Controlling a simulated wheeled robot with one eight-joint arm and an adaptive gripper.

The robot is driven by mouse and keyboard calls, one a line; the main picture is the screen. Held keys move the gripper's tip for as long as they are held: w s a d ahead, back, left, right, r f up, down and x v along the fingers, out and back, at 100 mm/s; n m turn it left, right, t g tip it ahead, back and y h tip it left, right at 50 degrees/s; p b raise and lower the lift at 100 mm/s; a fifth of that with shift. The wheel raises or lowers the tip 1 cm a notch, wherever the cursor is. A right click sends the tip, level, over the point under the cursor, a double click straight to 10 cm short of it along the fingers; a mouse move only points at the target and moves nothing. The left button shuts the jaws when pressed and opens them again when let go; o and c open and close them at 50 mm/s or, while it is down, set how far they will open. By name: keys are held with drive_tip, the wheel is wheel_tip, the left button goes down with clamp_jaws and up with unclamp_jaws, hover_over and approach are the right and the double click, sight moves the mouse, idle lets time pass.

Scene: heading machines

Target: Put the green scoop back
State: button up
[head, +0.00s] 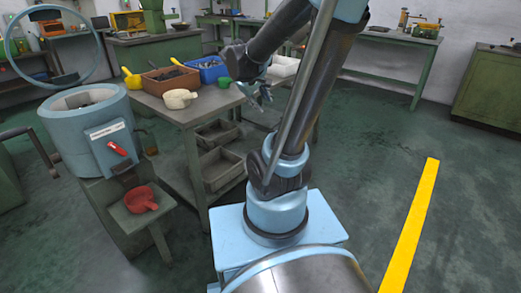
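The green scoop (225,82) is small in the head view. It appears at the right end of the workbench top (190,117), just in front of the blue bin (208,68). My gripper (260,97) hangs to the right of the scoop in the picture, near the bench's right edge, and appears apart from it. The gripper's dark fingers are small and partly overlapped by my arm, so whether they are open or shut is unclear.
A white scoop (179,98), a yellow scoop (131,78) and a brown bin (171,80) stand on the bench. The floor at right is clear around a yellow stripe (411,225).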

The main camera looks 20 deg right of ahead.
drive_tip(key=s+a+f+m+g+y, duration=0.1)
drive_tip(key=s+f, duration=0.3)
drive_tip(key=s, duration=0.6)
drive_tip(key=s+a+f+m+g+y, duration=0.1)
drive_tip(key=s+a+f+m+y, duration=0.3)
drive_tip(key=s, duration=0.7)
drive_tip(key=shift+a+f+g, duration=0.15)
drive_tip(key=shift+f+g, duration=0.1)
drive_tip(key=shift+g, duration=0.05)
drive_tip(key=shift+w, duration=0.1)
